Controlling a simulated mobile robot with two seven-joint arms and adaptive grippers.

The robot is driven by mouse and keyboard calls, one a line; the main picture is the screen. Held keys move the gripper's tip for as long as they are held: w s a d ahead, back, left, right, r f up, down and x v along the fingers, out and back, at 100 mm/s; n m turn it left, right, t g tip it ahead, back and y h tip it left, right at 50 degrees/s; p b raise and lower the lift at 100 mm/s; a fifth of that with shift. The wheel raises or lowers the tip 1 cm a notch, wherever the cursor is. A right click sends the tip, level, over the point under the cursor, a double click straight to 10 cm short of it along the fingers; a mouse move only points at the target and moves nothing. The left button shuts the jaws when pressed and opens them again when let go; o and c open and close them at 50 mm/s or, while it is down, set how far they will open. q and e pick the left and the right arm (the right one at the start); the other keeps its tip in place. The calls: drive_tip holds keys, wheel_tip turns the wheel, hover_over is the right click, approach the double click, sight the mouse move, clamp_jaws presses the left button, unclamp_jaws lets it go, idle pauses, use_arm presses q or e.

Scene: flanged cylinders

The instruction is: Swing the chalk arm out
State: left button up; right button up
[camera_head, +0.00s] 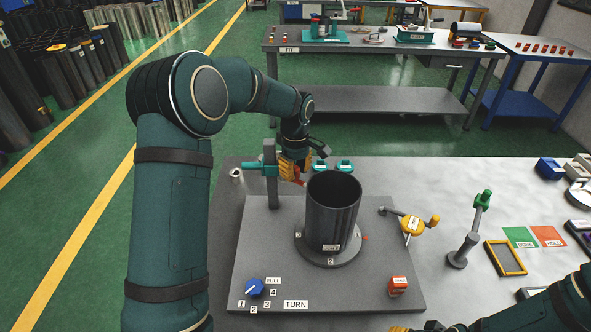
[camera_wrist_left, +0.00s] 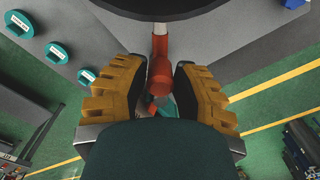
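A dark ribbed cylinder (camera_head: 331,212) stands upright on a round flange on the grey base plate (camera_head: 262,225). Behind its left side rises a grey post (camera_head: 270,180) with a teal crosspiece (camera_head: 262,168). The red-orange part (camera_head: 299,181) that I take for the chalk arm is between post and cylinder; in the left wrist view it (camera_wrist_left: 160,72) joins a grey rod toward the cylinder. Only a yellow bit of my right gripper (camera_head: 402,329) shows at the bottom edge.
A blue knob (camera_head: 254,287) and a red-orange block (camera_head: 398,286) sit at the plate's front. A yellow dial gauge (camera_head: 412,225) and a green-topped lever (camera_head: 472,231) stand to the right.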

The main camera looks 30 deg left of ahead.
use_arm(q)
clamp_jaws()
drive_tip(key=shift+s+a+m, duration=0.5)
drive_tip(key=shift+s+m, duration=0.1)
drive_tip(key=shift+m, duration=1.4)
drive_tip(key=shift+s+a+m, duration=0.45)
drive_tip(key=shift+s+m, duration=0.1)
drive_tip(key=shift+m, duration=1.45)
drive_tip(key=shift+s+a+m, duration=0.5)
drive_tip(key=shift+s+m, duration=0.1)
drive_tip(key=shift+m, duration=1.4)
